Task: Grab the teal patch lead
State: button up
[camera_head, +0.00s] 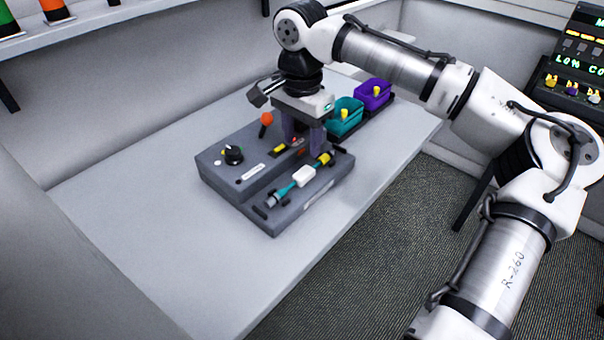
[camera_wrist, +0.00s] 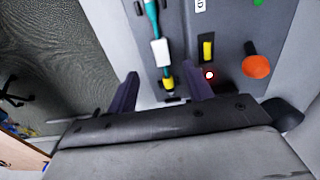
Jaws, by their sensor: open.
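The teal patch lead (camera_head: 285,191) lies along the lower ledge of a grey test box (camera_head: 240,190). It has a white block (camera_head: 304,174) midway and a yellow end (camera_head: 324,158). In the wrist view the teal lead (camera_wrist: 152,14) runs down to its white block (camera_wrist: 160,52) and yellow end (camera_wrist: 167,82). My gripper (camera_head: 304,142) points down over the back of the box. In the wrist view my gripper (camera_wrist: 160,70) is open, with its two fingers apart on either side of the yellow end in the picture. It holds nothing; its height above the lead is unclear.
The box carries a black knob (camera_head: 233,154), an orange-topped lever (camera_head: 266,119), a yellow piece (camera_head: 280,148) and a lit red lamp (camera_wrist: 209,75). A teal bin (camera_head: 345,117) and a purple bin (camera_head: 373,95) stand behind. The table (camera_head: 150,240) is clear front left.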

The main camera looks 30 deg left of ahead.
aim_at(302, 174)
notch_tip(302, 174, down, 9)
jog(key=shift+w+r+p, duration=0.1)
jog(key=shift+p, duration=0.7)
jog(key=shift+c, duration=0.3)
jog(key=c, duration=1)
jog(key=shift+c, duration=0.2)
jog(key=shift+r, duration=0.1)
